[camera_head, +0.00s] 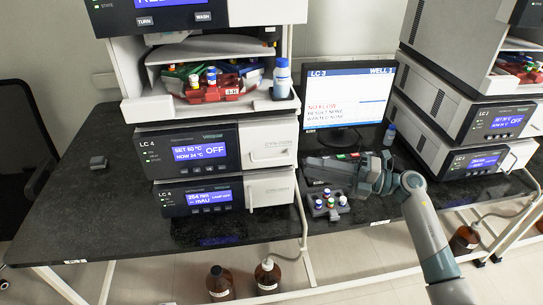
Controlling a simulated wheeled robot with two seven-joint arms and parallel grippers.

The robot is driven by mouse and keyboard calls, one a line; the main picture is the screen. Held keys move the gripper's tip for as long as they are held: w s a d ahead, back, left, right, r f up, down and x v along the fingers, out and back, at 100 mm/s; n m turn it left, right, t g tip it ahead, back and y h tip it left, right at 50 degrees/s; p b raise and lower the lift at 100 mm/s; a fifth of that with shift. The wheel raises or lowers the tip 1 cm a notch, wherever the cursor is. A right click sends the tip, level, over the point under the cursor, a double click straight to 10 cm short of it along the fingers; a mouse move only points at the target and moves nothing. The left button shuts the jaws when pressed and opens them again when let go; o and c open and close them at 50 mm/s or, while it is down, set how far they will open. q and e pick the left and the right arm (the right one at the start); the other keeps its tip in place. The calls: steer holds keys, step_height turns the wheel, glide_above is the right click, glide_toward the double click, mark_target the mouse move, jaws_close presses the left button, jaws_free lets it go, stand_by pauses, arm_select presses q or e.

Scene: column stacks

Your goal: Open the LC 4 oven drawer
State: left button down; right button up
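The LC 4 oven (196,150) is the upper of two LC 4 units in the left stack. Its blue display reads SET 60 °C, NOW 24 °C, OFF. Its white drawer front (268,142) is on the right of the display, with a thin handle line low on it, and looks closed. My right gripper (309,165) is just to the right of the stack, its dark fingers pointing left, below the drawer's level and apart from it as far as I can see. Whether its fingers are open is unclear. My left gripper is not in view.
Another LC 4 unit (199,197) is below the oven. A tray with red racks (212,90) and a white-blue bottle (282,78) is above. A vial block (327,205) sits under my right gripper. A monitor (346,98) stands behind. Another stack (487,122) is at right.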

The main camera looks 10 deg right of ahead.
mark_target(271, 160)
steer(key=p+x, duration=0.4)
steer(key=x, duration=0.7)
steer(key=shift+r, duration=0.15)
steer(key=shift+w+a, duration=0.25)
steer(key=shift+a, duration=0.3)
jaws_close()
stand_by(0.6)
